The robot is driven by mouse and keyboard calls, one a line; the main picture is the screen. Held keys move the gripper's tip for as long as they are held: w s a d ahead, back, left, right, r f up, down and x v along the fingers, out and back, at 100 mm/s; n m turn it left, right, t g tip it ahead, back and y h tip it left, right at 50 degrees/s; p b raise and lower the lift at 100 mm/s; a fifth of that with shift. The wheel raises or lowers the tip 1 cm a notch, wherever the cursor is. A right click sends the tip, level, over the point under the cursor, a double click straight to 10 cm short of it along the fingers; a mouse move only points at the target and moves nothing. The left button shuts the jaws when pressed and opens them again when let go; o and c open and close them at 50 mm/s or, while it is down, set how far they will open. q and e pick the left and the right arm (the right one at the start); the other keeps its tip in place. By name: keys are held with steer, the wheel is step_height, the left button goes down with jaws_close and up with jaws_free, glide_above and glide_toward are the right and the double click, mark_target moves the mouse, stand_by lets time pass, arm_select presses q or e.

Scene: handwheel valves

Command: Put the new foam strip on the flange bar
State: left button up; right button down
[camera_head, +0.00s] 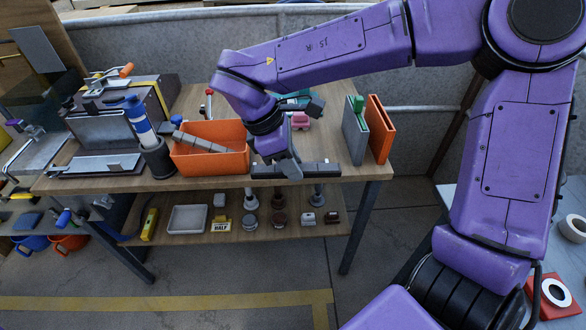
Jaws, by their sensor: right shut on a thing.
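My right gripper (288,168) points down at the front right of the wooden workbench, under its purple arm. It is shut on a long dark grey piece (318,170), which I take for the foam strip. The piece runs left to right along the bench's front edge; I cannot tell whether it touches the top. The fingers hide part of it. I cannot clearly pick out the flange bar; a grey metal fixture with a flat bar (97,165) stands at the bench's left end. My left gripper is not in view.
An orange bin (210,160) with a grey tool stands left of the gripper. A dark cup (156,158) holds a blue-and-white bottle. Grey (355,136) and orange (380,128) upright panels stand to the right. The lower shelf (176,238) holds a tray and several small parts.

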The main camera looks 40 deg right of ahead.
steer(key=w+d+f+p, duration=0.1)
steer(key=w+d+f, duration=0.1)
steer(key=w+f, duration=0.1)
steer(key=w+d+f+p, duration=0.2)
steer(key=w+d+f, duration=0.1)
steer(key=w, duration=0.2)
steer(key=w+d+f+p, duration=0.1)
steer(key=w+d+f, duration=0.1)
steer(key=w+f, duration=0.2)
steer(key=shift+w+d, duration=0.15)
steer(key=shift+w, duration=0.25)
step_height(320, 180, down, 3)
steer(key=shift+w+d+r+p, duration=0.1)
steer(key=shift+p, duration=0.3)
steer(key=shift+f, duration=0.45)
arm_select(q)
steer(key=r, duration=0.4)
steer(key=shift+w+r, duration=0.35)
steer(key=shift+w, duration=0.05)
